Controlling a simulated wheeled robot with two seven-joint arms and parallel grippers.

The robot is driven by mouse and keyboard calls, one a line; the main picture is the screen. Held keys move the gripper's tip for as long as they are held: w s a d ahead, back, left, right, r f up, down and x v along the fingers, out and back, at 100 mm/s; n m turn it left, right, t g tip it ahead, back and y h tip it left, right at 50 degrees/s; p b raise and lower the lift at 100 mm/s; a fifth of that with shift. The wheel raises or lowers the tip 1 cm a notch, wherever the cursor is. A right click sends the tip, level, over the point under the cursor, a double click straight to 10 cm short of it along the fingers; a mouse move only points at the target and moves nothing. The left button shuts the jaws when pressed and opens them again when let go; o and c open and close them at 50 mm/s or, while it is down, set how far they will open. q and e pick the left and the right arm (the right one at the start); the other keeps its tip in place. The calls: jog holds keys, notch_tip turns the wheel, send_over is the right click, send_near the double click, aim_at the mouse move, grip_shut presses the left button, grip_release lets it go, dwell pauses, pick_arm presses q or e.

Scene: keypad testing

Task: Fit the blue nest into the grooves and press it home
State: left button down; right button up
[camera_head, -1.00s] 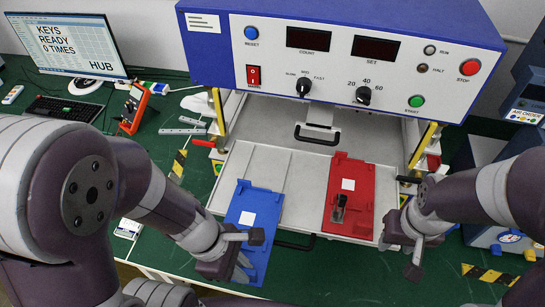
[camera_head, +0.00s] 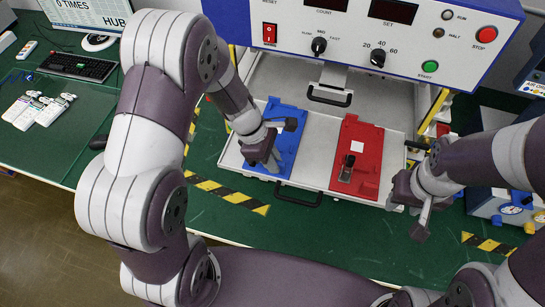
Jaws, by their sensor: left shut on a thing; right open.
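The blue nest (camera_head: 286,147) lies flat on the left side of the grey drawer tray (camera_head: 231,161), beside the red nest. My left gripper (camera_head: 276,150) is at the nest's left part, shut on it. The arm and fingers hide part of the nest, and I cannot tell whether it sits fully in the grooves. The red nest (camera_head: 365,136) is on the tray's right side with a white label and a small dark part on it. My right gripper (camera_head: 421,222) is open and empty, to the right of the tray's front corner.
The blue-and-white machine (camera_head: 345,27) stands behind the tray. A black handle (camera_head: 298,200) sticks out at the tray's front edge. Several white remotes (camera_head: 40,108) and a keyboard (camera_head: 77,66) lie on the green table at left. Striped tape (camera_head: 226,193) marks the table.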

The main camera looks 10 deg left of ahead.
pick_arm(q)
jog(key=shift+w, duration=0.15)
jog(key=c, duration=1.5)
grip_release()
jog(key=shift+w+f, duration=0.15)
jog(key=shift+c, duration=0.2)
jog(key=o, duration=0.4)
jog(key=shift+s, duration=0.2)
jog(key=b+v, duration=0.2)
jog(key=v, duration=0.9)
jog(key=s+a+f+m+y, duration=0.1)
jog(key=s+m, duration=0.1)
jog(key=m, duration=0.4)
jog(key=s+a+f+m+t+y, duration=0.1)
jog(key=s+m+y, duration=0.1)
jog(key=m, duration=0.4)
jog(key=s+a+m+y, duration=0.1)
jog(key=s+m, duration=0.3)
jog(key=m, duration=0.2)
jog(key=shift+s+f+y, duration=0.25)
jog(key=shift+f+y, duration=0.05)
jog(key=shift+f, duration=0.1)
pick_arm(e)
jog(key=shift+w+f, duration=0.15)
jog(key=shift+f, duration=0.75)
